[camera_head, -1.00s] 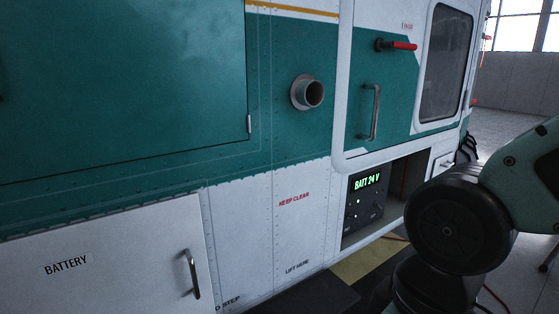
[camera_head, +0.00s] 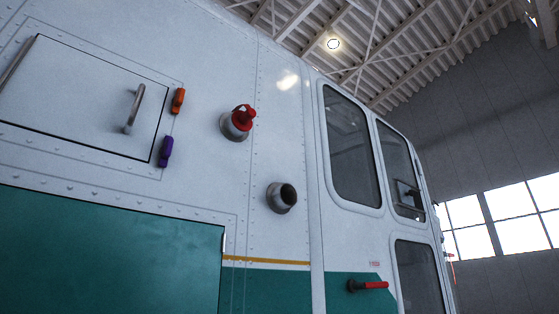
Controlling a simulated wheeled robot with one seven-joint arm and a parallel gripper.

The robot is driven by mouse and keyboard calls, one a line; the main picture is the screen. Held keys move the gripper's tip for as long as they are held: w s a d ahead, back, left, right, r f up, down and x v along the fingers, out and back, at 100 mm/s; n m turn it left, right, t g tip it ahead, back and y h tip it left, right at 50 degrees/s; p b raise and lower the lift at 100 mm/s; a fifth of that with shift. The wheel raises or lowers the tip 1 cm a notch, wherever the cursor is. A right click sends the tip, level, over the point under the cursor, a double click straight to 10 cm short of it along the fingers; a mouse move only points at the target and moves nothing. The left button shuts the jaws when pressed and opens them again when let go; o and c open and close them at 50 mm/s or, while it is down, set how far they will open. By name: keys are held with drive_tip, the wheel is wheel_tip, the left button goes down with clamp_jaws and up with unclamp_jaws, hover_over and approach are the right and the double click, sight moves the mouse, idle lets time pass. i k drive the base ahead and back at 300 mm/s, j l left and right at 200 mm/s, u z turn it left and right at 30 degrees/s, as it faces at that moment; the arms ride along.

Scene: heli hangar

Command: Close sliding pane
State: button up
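Several windows show on the helicopter's side at centre right. A large dark window (camera_head: 351,150) with a white rounded frame is nearest. A second dark window (camera_head: 398,165) lies just right of it, with a small dark shape low on its glass. A third window (camera_head: 418,278) sits lower, in the door, and is cut by the bottom edge. I cannot tell which of these holds the sliding pane, or how far it stands open. My gripper and arm are not in view.
A red-capped fitting (camera_head: 238,122) and an open pipe stub (camera_head: 282,197) stick out of the white side. A closed hatch (camera_head: 80,92) has a grey handle, with orange (camera_head: 178,101) and purple (camera_head: 165,151) tabs beside it.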

sight(406, 194)
drive_tip(key=i+l+z, duration=0.15)
drive_tip(key=i+l, duration=0.15)
drive_tip(key=i, duration=0.15)
drive_tip(key=i+l+z, duration=0.15)
drive_tip(key=i, duration=0.35)
